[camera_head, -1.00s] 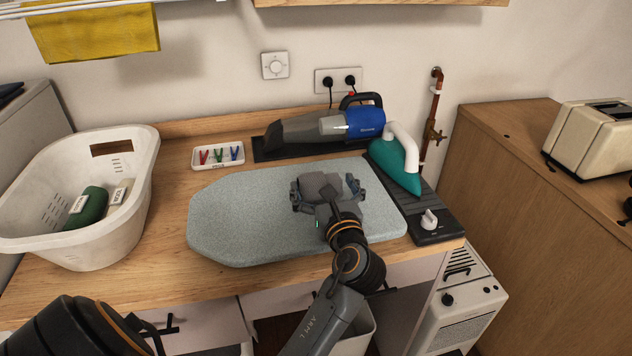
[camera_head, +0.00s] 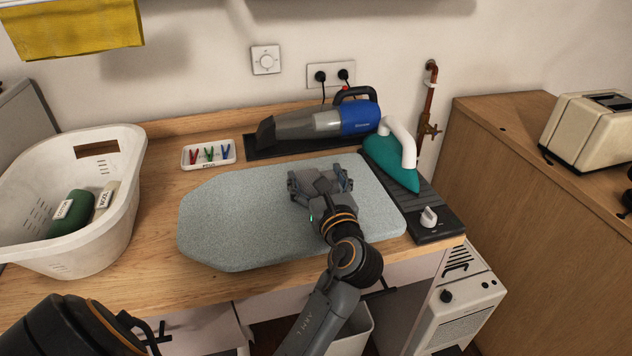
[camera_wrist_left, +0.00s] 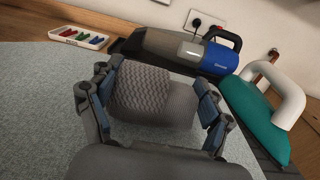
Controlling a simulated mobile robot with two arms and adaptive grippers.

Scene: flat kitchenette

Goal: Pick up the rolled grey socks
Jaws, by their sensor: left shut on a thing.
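The rolled grey socks (camera_wrist_left: 155,95) show in the left wrist view as a knitted, textured grey roll between the fingers of my left gripper (camera_wrist_left: 153,100). The gripper is shut on them, with blue-grey finger pads at both sides. In the head view my left gripper (camera_head: 320,183) is over the right half of the grey ironing pad (camera_head: 235,215), and its own parts largely hide the socks there. I cannot tell whether the socks touch the pad. My right gripper is not in view.
A teal iron (camera_head: 388,163) stands close to the right on a dark strip. A blue handheld vacuum (camera_head: 320,122) lies behind. A tray of clothespins (camera_head: 208,153) is at the back left. A white laundry basket (camera_head: 125,205) stands left. The pad's left half is clear.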

